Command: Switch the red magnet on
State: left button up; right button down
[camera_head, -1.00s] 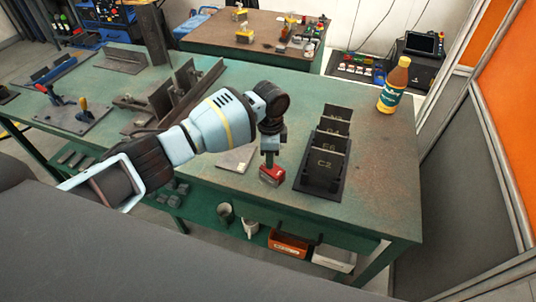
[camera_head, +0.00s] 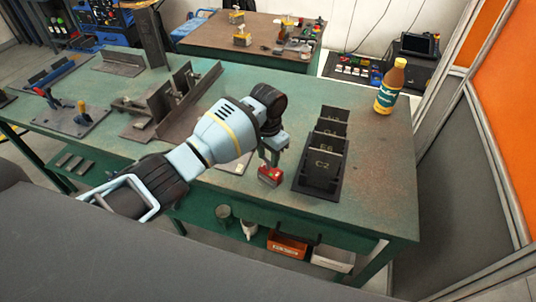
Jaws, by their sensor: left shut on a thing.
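The red magnet (camera_head: 268,178), a small red block with a pale front, sits on the green table (camera_head: 380,185) near its front edge, left of the black rack. My left gripper (camera_head: 270,160) comes down on the magnet from above. It is shut on the top of the magnet, and its fingers hide that part. I cannot make out the switch or its position. My right gripper is not in view.
A black rack (camera_head: 309,185) of upright dark plates stands close to the right of the magnet. A bottle (camera_head: 388,90) stands at the far right of the table. Steel fixtures (camera_head: 165,110) lie to the left. The table's right part is clear.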

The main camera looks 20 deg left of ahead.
aim_at(268, 158)
pick_arm(q)
jog(key=shift+r+n, duration=0.1)
jog(key=shift+n, duration=0.3)
jog(key=o, duration=1)
jog(key=shift+r, duration=3.9)
